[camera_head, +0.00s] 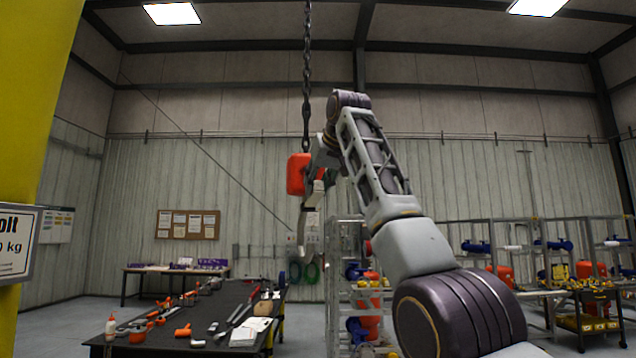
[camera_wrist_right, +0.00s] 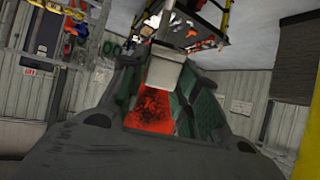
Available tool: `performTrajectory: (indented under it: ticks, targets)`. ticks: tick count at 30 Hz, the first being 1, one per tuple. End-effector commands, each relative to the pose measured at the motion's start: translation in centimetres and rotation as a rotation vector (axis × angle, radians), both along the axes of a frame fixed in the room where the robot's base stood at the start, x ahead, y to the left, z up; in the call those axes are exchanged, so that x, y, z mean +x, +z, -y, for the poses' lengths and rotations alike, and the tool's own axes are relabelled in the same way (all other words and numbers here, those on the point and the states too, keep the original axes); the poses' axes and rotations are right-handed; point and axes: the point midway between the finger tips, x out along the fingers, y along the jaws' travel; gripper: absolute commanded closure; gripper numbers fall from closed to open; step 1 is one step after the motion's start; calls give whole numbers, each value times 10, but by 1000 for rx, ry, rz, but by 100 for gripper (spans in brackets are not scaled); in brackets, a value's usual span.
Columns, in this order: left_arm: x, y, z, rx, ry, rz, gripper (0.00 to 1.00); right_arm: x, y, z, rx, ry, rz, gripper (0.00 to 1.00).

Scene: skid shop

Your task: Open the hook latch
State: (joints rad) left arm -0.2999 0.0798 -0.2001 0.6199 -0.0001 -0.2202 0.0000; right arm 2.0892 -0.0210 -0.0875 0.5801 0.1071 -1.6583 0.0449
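An orange hook block (camera_head: 299,174) hangs on a dark chain in the head view, with a grey hook (camera_head: 309,235) below it. My right gripper (camera_head: 322,172) is at the right side of the block, partly overlapping it and the top of the hook. In the right wrist view the gripper's dark green fingers (camera_wrist_right: 165,100) stand apart, with the orange block (camera_wrist_right: 148,108) and a grey metal part (camera_wrist_right: 174,72) between them. Whether the fingers press on these parts is unclear. I cannot make out the latch clearly. My left gripper is not in view.
A dark workbench (camera_head: 180,342) with several tools stands low at the left. A yellow post (camera_head: 40,90) with a weight sign (camera_head: 17,243) is at the left edge. Metal racks (camera_head: 345,285) stand behind my right arm. The space left of the chain is clear.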

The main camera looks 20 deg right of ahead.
Motion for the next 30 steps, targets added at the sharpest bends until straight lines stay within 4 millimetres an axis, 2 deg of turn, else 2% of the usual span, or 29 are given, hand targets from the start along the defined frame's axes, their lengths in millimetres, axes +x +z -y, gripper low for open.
performTrajectory:
  ticks: [1,3,17,23,30]
  targets:
    - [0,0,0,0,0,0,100,0,0,0,0,0,0,59]
    - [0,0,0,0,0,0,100,0,0,0,0,0,2,50]
    - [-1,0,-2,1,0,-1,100,-4,5,0,0,-1,8,50]
    - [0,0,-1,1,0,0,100,-17,13,1,0,-1,9,50]
    - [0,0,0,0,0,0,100,-45,31,2,0,0,9,50]
